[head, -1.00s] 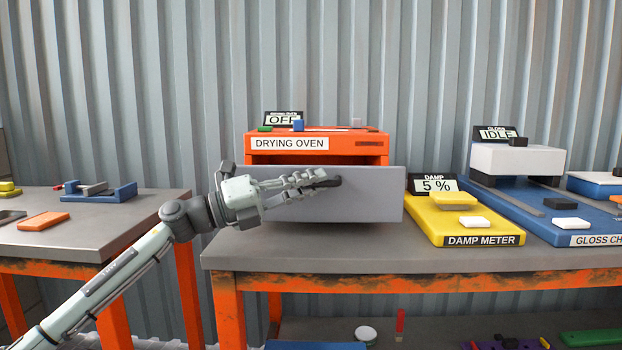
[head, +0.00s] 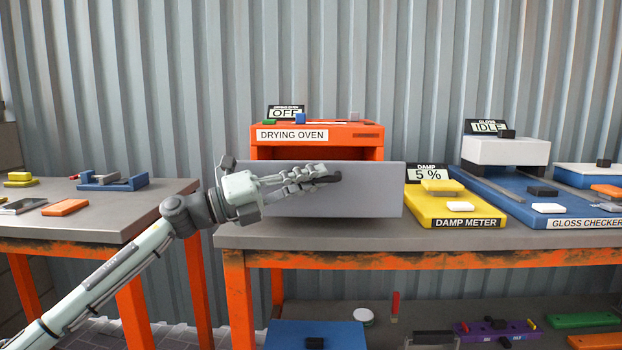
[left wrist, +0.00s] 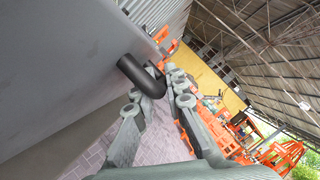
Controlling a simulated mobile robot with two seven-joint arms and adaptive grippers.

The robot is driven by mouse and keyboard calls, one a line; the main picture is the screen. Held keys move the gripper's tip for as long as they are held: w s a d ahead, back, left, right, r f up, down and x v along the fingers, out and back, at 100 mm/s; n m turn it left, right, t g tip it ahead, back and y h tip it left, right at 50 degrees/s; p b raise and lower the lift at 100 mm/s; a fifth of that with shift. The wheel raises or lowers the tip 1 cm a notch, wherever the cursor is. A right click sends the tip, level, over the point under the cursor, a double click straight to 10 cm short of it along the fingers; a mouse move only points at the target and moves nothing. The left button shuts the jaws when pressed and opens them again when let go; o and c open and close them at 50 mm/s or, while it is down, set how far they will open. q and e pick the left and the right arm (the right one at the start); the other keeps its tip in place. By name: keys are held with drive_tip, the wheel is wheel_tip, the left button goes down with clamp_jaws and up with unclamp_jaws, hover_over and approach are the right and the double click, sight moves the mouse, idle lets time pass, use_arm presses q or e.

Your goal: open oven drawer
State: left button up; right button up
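The drying oven (head: 345,134) is an orange box at the back of the bench. Its grey drawer (head: 365,195) stands pulled out in front, with a dark gap above the front panel. The black handle (head: 333,178) sticks out of the panel. In the left wrist view the hooked handle (left wrist: 140,74) runs between the fingertips. The drawer's inside is hidden from the head view. My right gripper is not in view.
The yellow damp meter (head: 455,208) stands right of the drawer, close to its edge. The blue gloss checker (head: 530,206) is further right. A side table (head: 85,225) with small parts is at left. A lower shelf holds several items. The floor shows between the tables.

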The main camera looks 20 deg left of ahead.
use_arm(q)
drive_tip(key=shift+o, duration=0.6)
drive_tip(key=shift+s+a, duration=0.1)
drive_tip(key=shift+a, duration=0.1)
drive_tip(key=v, duration=1.1)
drive_tip(key=shift+s+a, duration=0.25)
